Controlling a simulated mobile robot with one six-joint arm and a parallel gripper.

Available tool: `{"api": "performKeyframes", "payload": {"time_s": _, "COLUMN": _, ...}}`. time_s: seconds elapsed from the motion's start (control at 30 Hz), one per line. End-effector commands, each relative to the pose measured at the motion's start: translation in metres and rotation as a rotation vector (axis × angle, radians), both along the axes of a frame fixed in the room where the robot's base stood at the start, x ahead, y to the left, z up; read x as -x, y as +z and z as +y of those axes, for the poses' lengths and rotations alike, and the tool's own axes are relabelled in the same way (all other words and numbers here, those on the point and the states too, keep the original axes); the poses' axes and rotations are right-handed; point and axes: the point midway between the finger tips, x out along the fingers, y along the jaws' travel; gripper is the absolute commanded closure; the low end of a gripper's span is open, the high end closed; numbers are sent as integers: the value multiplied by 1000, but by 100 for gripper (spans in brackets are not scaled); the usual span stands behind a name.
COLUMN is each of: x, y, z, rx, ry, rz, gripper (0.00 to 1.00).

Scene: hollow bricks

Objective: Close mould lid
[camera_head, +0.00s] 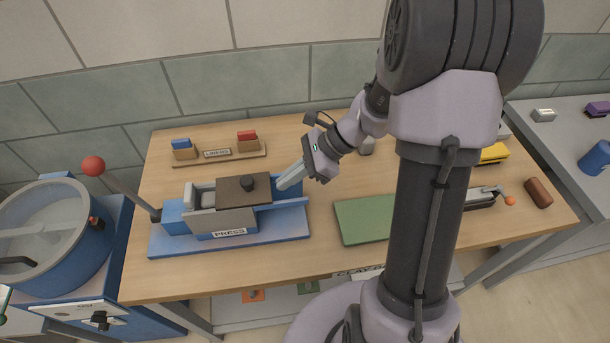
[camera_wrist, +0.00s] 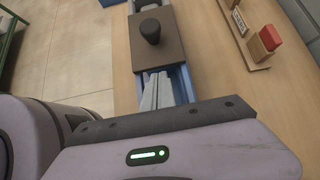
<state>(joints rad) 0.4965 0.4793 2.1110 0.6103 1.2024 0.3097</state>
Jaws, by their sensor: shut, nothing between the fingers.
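The press (camera_head: 228,228) is a blue base with a grey mould box on the left half of the wooden table. The mould lid (camera_head: 243,189) is a dark brown plate with a black knob (camera_head: 248,182). My gripper (camera_head: 283,186) is shut and empty at the right end of the press, beside the lid's right edge. In the wrist view the lid (camera_wrist: 152,58) and knob (camera_wrist: 151,31) are ahead of the fingers (camera_wrist: 154,90). Whether the fingertips touch the lid cannot be told.
A lever with a red ball (camera_head: 93,166) rises at the press's left. The liners rack (camera_head: 218,155) with blue and red blocks stands behind. A green mat (camera_head: 364,220) lies to the right. A blue drum (camera_head: 55,240) stands far left.

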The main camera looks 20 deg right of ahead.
Motion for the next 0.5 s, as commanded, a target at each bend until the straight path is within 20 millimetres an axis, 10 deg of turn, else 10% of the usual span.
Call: {"api": "performKeyframes", "payload": {"time_s": 0.5, "x": -4, "y": 0, "z": 14, "rx": 1, "ry": 3, "rz": 0, "gripper": 100}}
